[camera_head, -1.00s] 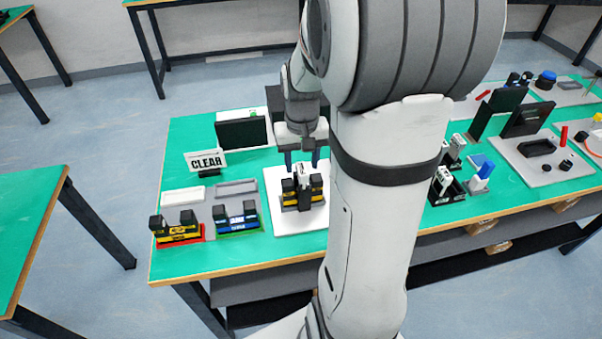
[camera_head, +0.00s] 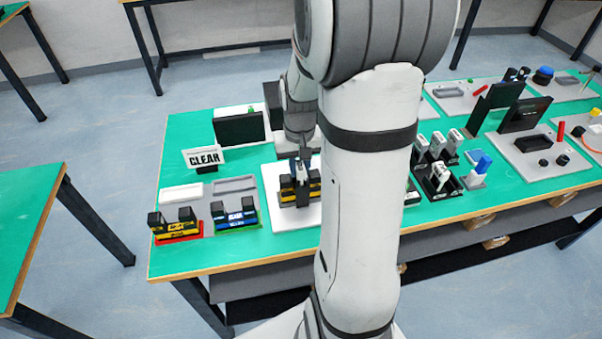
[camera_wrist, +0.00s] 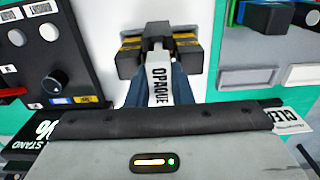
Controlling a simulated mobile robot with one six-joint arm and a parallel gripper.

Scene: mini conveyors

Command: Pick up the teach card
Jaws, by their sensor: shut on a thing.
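A white card lettered OPAQUE (camera_wrist: 159,78) stands upright in a black and yellow device (camera_wrist: 186,52) in the wrist view. I take this for the teach card. In the head view the device (camera_head: 301,197) sits on a white plate (camera_head: 287,222), with the card's pale top above it. My gripper (camera_wrist: 159,90) is shut on the card, one dark blue finger on each side of it. The card's lower end is hidden among the device's black blocks, so I cannot tell if it is clear of them.
A CLEAR sign (camera_head: 203,158) and a dark screen (camera_head: 240,129) stand left of the arm. Yellow (camera_head: 174,228) and blue (camera_head: 236,216) devices sit in red and green trays at the front left.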

